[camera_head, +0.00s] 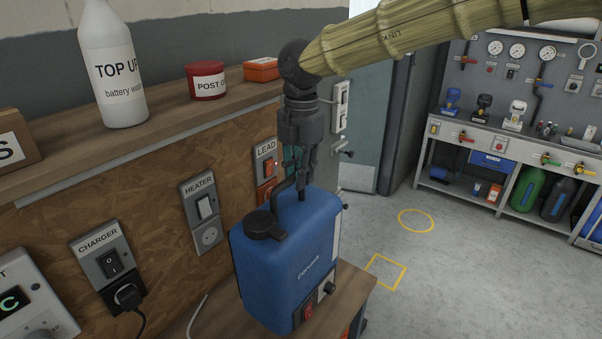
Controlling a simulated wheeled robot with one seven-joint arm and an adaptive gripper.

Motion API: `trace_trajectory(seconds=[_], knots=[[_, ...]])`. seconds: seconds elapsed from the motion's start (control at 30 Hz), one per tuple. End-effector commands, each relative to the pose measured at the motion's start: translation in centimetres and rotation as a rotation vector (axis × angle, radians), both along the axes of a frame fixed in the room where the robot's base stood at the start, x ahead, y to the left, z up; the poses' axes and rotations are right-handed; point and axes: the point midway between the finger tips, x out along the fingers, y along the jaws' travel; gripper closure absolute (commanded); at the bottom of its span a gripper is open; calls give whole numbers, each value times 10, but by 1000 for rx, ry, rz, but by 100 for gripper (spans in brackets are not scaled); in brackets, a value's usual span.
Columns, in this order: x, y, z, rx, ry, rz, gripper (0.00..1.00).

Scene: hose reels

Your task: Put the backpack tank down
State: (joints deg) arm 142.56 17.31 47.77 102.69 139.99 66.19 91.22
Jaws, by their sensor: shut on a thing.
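The backpack tank (285,262) is a blue box-shaped container with a black cap, a dark handle on top and a red switch low on its front. It hangs roughly upright below my gripper (303,182), at the centre of the head view. My gripper points down and is shut on the tank's handle; the fingertips partly hide the grip. The tank is in front of a wooden bench top (345,300). I cannot tell whether its base touches the wood.
A chipboard panel with heater, charger and lead switches (204,207) is close on the left. A shelf above holds a white bottle (112,65) and a red tin (206,80). The floor has a yellow circle (416,209) and square (385,257). A tool bench (520,155) stands at the right.

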Motion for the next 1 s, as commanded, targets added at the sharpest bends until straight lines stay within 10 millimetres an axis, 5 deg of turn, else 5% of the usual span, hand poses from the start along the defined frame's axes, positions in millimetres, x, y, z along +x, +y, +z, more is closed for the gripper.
trace_trajectory(seconds=[0.3,0.57,0.6,0.7,1.0], knots=[[-2,-1,-27,-1,2,0,100],[-2,0,-32,0,1,0,100],[-2,-1,-34,-2,4,0,81],[-2,-1,-34,-2,4,1,65],[-2,-1,-33,-1,3,0,65]])
